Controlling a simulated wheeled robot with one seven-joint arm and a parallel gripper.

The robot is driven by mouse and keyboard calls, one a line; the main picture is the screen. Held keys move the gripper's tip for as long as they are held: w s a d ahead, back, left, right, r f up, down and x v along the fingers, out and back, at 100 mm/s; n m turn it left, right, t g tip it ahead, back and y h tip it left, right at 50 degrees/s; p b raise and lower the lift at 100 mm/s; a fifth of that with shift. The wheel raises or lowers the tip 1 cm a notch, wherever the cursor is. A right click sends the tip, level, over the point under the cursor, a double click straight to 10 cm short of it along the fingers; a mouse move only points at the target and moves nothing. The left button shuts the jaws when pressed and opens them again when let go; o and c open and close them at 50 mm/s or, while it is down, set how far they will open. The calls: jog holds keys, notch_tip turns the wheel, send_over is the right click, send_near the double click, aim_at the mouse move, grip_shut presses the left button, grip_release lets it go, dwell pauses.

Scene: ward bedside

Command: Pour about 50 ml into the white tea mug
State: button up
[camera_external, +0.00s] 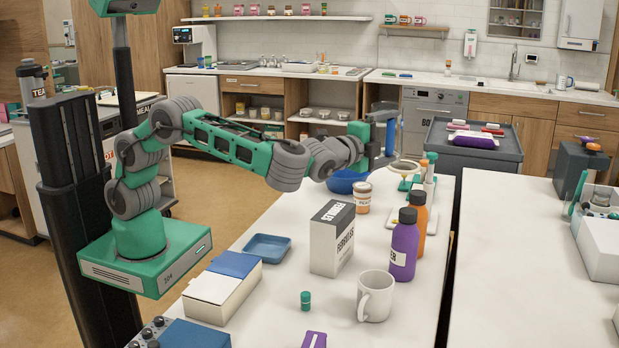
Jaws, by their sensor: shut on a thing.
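The white mug (375,297) stands upright near the front of the long white table, its handle toward the lower left. Its inside is mostly hidden. My gripper (384,138) is raised over the far part of the table, well behind the mug. It is shut on a slim blue object (391,138), held roughly upright; the wrist partly hides it, so I cannot tell exactly what it is. A purple bottle (403,250) with a dark cap stands just behind the mug to the right, with an orange bottle (420,215) close behind it.
A white and grey box (330,245), an orange-lidded jar (363,198) and a blue bowl (345,184) stand between mug and arm. A small green-capped vial (305,300) is left of the mug. A blue tray (267,248) lies farther left. The right table (530,260) is mostly bare.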

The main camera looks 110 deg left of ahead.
jog(key=d+m+t+h+b, duration=0.35)
jog(key=d+m+t, duration=0.2)
jog(key=d, duration=2.15)
jog(key=s+d+m+t+h+b, duration=0.1)
jog(key=s+d+m+t+h, duration=0.15)
jog(key=d, duration=0.75)
jog(key=s+d+m+t+h+b, duration=0.1)
jog(key=s+d+h, duration=0.3)
jog(key=d, duration=0.6)
notch_tip(320, 180, down, 16)
jog(key=shift+r, duration=0.15)
jog(key=shift+a+r+n+g, duration=0.1)
jog(key=shift+r+n+g, duration=0.05)
jog(key=shift+n+g, duration=0.15)
jog(key=w+a+r+n+g+h, duration=0.4)
jog(key=a+n+g+h, duration=0.3)
jog(key=a, duration=0.2)
jog(key=shift+w+r, duration=0.15)
jog(key=shift+r, duration=0.55)
